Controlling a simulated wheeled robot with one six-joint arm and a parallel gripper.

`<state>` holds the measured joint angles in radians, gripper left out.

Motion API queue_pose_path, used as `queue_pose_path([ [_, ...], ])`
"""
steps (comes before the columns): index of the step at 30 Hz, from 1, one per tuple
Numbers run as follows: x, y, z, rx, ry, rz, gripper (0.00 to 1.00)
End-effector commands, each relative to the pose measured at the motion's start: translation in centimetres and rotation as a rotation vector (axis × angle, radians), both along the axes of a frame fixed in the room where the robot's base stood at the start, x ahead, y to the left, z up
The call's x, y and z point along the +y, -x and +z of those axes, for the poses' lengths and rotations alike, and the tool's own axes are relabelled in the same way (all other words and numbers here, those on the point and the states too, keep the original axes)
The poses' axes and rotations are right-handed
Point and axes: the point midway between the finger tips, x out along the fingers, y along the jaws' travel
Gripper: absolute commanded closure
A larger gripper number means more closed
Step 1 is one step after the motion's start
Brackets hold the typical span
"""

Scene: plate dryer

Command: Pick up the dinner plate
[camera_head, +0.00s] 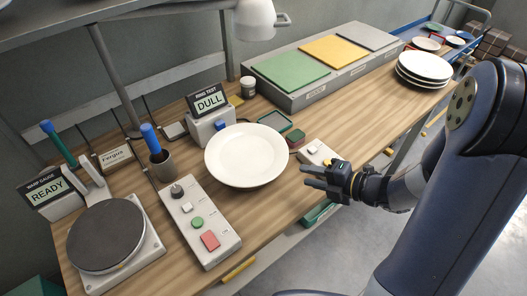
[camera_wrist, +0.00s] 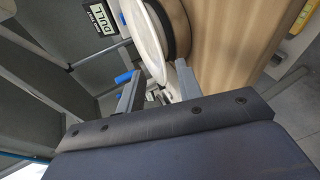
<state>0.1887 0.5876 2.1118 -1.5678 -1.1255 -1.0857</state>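A white dinner plate (camera_head: 246,155) lies face up on the wooden bench near the middle of the head view. In the wrist view the plate (camera_wrist: 146,38) shows nearly edge-on, beyond the fingertips. My gripper (camera_head: 307,177) is to the right of the plate, near the bench's front edge, with its fingers pointing left toward the plate. Its two fingers are apart with nothing held between them, and they also show in the wrist view (camera_wrist: 158,72). A gap shows between the fingertips and the plate's rim in the head view.
A control box (camera_head: 202,222) with buttons stands left of the plate; a small box (camera_head: 317,152) stands right of it. A "DULL" display (camera_head: 209,101) is behind. A round dark disc (camera_head: 105,235) is at left. Stacked white plates (camera_head: 424,66) and a long grey tray (camera_head: 320,62) are farther back.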

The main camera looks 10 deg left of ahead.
Motion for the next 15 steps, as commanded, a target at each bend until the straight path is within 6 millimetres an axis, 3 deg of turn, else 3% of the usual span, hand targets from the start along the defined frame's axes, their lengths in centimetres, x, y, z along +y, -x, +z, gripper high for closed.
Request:
queue_pose_path([
  [9,3.6,-1.3,-1.6,-0.001,0.002,0.008,0.66],
  [15,4.7,-1.8,-2.1,-0.001,0.000,0.004,0.66],
])
